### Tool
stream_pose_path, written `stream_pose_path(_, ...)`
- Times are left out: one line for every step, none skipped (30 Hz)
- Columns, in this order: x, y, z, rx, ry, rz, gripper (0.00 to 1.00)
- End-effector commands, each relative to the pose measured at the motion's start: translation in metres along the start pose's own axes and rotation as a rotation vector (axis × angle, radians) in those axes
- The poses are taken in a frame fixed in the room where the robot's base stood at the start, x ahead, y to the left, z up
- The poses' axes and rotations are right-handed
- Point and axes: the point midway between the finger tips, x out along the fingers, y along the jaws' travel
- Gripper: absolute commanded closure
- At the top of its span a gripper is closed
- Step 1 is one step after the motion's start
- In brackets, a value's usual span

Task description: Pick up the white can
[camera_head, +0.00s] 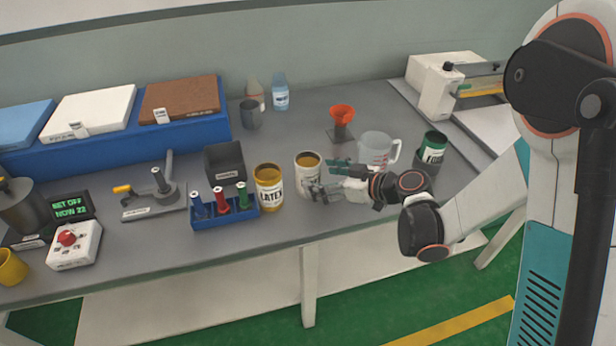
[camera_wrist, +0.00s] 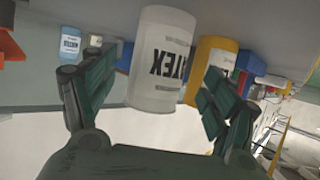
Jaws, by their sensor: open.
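The white can (camera_head: 308,176) stands upright on the grey bench, to the right of a yellow can (camera_head: 269,188) labelled LATEX. My gripper (camera_head: 325,178) reaches in from the right, close to the white can. In the wrist view the white can (camera_wrist: 161,62) appears upside down between the two open fingers of my gripper (camera_wrist: 150,95). Neither finger clearly touches it. The yellow can (camera_wrist: 210,62) shows just behind it, near the right finger.
A measuring jug (camera_head: 375,150) and a green can (camera_head: 433,148) stand right of the white can. An orange funnel (camera_head: 342,113) is behind. A blue rack (camera_head: 226,215) with several coloured tubes and a dark bin (camera_head: 224,163) stand left. The bench's front edge is close.

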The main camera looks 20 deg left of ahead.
Motion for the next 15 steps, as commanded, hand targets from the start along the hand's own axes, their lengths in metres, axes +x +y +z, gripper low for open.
stream_pose_path(0.003, 0.0, 0.0, 0.0, 0.0, -0.001, 0.21)
stream_pose_path(0.006, 0.0, 0.001, -0.001, 0.0, -0.001, 0.21)
stream_pose_path(0.01, 0.0, 0.001, -0.001, 0.0, -0.001, 0.21)
stream_pose_path(0.013, 0.0, 0.001, -0.001, 0.0, -0.001, 0.21)
stream_pose_path(0.018, 0.0, 0.001, -0.002, 0.0, -0.001, 0.21)
stream_pose_path(0.024, 0.0, 0.0, -0.002, 0.0, -0.002, 0.21)
stream_pose_path(0.029, 0.001, 0.0, -0.002, 0.0, -0.002, 0.21)
stream_pose_path(0.033, 0.001, 0.0, -0.002, 0.0, -0.002, 0.21)
stream_pose_path(0.039, 0.001, 0.0, -0.001, 0.0, -0.002, 0.21)
stream_pose_path(0.043, 0.001, 0.0, -0.001, 0.0, -0.002, 0.21)
stream_pose_path(0.046, 0.001, -0.001, 0.0, 0.0, -0.002, 0.21)
stream_pose_path(0.049, 0.001, -0.001, 0.0, 0.0, -0.001, 0.21)
stream_pose_path(0.05, 0.001, -0.001, 0.0, 0.0, -0.001, 0.21)
stream_pose_path(0.051, 0.001, -0.002, 0.0, 0.0, 0.0, 0.21)
stream_pose_path(0.051, 0.001, -0.002, 0.0, 0.0, 0.0, 0.21)
